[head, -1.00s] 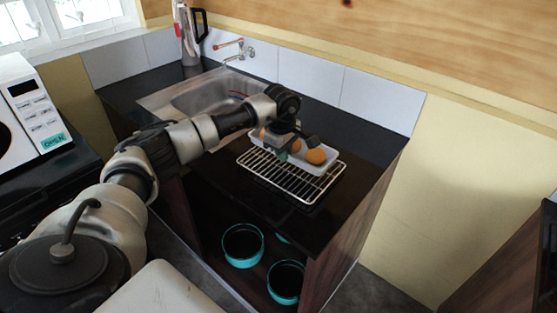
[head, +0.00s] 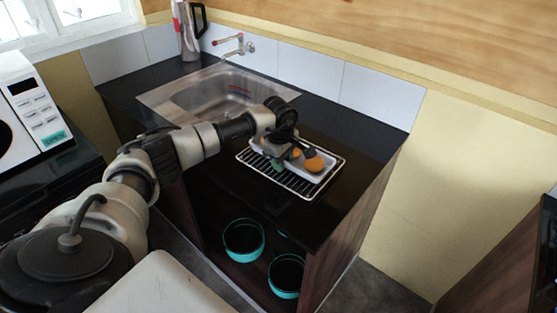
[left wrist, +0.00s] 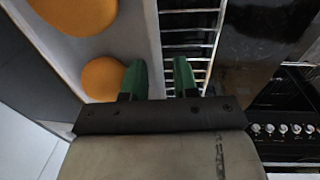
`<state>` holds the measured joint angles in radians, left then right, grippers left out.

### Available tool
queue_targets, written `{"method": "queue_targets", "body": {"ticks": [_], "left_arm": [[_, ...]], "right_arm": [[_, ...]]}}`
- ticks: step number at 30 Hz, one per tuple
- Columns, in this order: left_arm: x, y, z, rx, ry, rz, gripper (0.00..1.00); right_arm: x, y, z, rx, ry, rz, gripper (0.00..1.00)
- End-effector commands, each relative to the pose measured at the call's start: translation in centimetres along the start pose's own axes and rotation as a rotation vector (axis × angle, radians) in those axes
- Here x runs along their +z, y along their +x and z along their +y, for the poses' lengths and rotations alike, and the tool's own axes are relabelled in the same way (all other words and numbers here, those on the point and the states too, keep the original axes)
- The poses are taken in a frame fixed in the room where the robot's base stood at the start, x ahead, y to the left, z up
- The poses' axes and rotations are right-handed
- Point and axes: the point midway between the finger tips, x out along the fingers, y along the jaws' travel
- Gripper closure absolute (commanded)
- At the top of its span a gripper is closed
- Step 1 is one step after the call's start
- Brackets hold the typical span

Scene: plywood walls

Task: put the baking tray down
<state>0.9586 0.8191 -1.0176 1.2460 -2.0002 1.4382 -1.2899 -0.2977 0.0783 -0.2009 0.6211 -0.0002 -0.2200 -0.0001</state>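The white baking tray (head: 322,174) sits on a wire rack (head: 285,184) on the black counter. It holds round orange pieces (head: 313,164); some are hidden by my arm. My left gripper (head: 280,160) is over the tray's near side. In the left wrist view, the tray's rim (left wrist: 152,40) runs between the green fingertips (left wrist: 160,80). One finger is on the tray's inner side, the other over the rack bars. A small gap shows between the rim and the outer finger, so the gripper looks open. My right gripper is out of view.
A sink (head: 205,95) with a tap is set in the counter behind my arm. Teal-rimmed pots (head: 243,239) stand on the shelf below. A microwave (head: 28,110) is at left. The counter in front of the rack is clear.

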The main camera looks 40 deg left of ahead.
Motion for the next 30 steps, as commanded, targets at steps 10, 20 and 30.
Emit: {"method": "queue_targets", "body": {"ticks": [10,20,30], "left_arm": [[0.0,-1.2,0.2,0.001,0.0,-0.001,0.71],[0.0,-8.2,0.2,0.004,0.001,0.0,0.71],[0.0,-12.1,0.2,-0.001,0.0,0.001,0.71]], "right_arm": [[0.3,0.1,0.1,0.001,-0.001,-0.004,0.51],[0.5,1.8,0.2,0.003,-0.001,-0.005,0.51],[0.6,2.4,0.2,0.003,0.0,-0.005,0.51]]}}
